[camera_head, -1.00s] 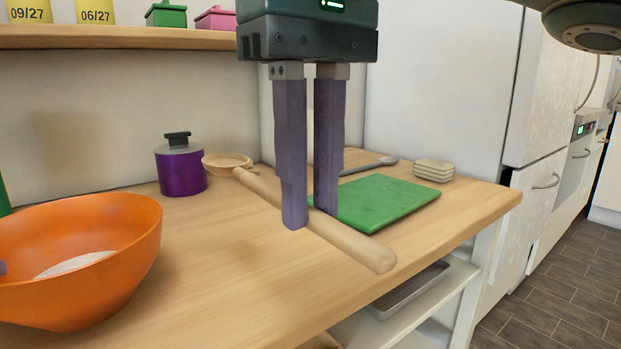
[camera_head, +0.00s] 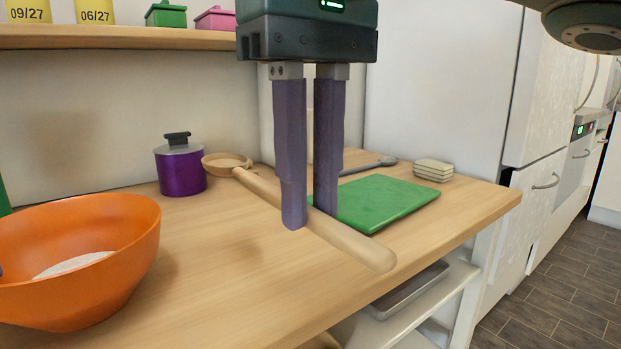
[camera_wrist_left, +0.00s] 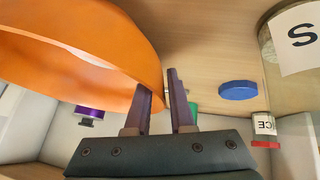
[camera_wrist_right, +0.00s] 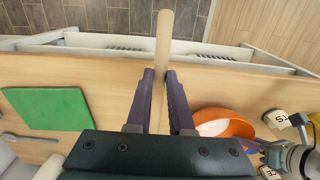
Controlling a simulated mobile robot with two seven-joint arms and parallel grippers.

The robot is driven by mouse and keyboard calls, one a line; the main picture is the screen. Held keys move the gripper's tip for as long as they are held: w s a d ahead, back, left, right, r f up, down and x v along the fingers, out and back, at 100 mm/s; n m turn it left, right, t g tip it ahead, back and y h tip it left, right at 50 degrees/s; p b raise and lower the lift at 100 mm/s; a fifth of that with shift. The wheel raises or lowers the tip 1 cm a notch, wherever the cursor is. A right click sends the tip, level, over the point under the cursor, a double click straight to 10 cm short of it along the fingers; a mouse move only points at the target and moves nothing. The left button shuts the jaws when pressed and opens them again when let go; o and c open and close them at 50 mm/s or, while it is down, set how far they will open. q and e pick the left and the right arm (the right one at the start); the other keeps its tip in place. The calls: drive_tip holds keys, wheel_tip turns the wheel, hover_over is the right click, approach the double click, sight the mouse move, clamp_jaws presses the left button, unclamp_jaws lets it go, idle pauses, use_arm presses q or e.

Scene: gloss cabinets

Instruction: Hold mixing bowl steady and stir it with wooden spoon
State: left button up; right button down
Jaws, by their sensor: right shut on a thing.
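The orange mixing bowl (camera_head: 130,265) stands on the counter at the left, with pale contents (camera_head: 75,264) inside. The wooden spoon (camera_head: 345,243) lies slantwise, its round head (camera_head: 228,160) toward the back and its handle end toward the front edge. My right gripper (camera_head: 310,218) points down and is shut on the spoon's handle, which also shows in the right wrist view (camera_wrist_right: 163,45). I cannot tell whether the spoon touches the counter. My left gripper (camera_wrist_left: 160,82) is at the bowl's rim in the left wrist view. Its fingers are apart, with a visible gap beside the rim.
A green cutting board (camera_head: 385,200) lies right of the spoon, with a grey spoon (camera_head: 370,165) and a pale stacked block (camera_head: 433,171) behind. A purple pot (camera_head: 180,172) stands at the back. A blue lid (camera_wrist_left: 238,90) lies near my left gripper.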

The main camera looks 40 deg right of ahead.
use_arm(q)
drive_tip(key=o, duration=0.3)
drive_tip(key=shift+o, duration=0.2)
drive_tip(key=shift+r, duration=0.1)
drive_tip(key=v, duration=1.2)
